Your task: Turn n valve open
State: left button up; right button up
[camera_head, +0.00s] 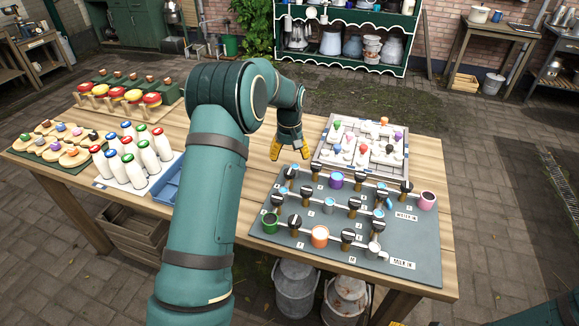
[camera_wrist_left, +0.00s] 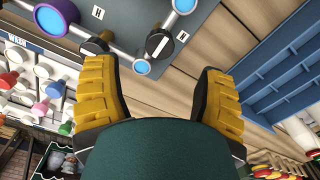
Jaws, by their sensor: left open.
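The grey valve board (camera_head: 340,238) lies on the wooden table and carries several black valve knobs, coloured cups and small letter labels. My left gripper (camera_head: 290,152) is above the table just past the board's far left corner. In the left wrist view the left gripper (camera_wrist_left: 160,95) is open, with nothing between its yellow fingers. A black knob with a white line (camera_wrist_left: 160,43) shows between and beyond the fingertips, apart from them. Small labels beside the knobs are hard to read, so I cannot tell surely which is n.
A white tray with coloured knobs (camera_head: 362,148) stands behind the board. White bottles (camera_head: 131,160) and a blue tray (camera_head: 170,180) stand to the left. Wooden discs (camera_head: 60,142) and a rack of red and yellow pieces (camera_head: 122,97) are farther left.

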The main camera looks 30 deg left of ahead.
aim_at(289, 171)
pick_arm(q)
jog(key=shift+r, duration=2.45)
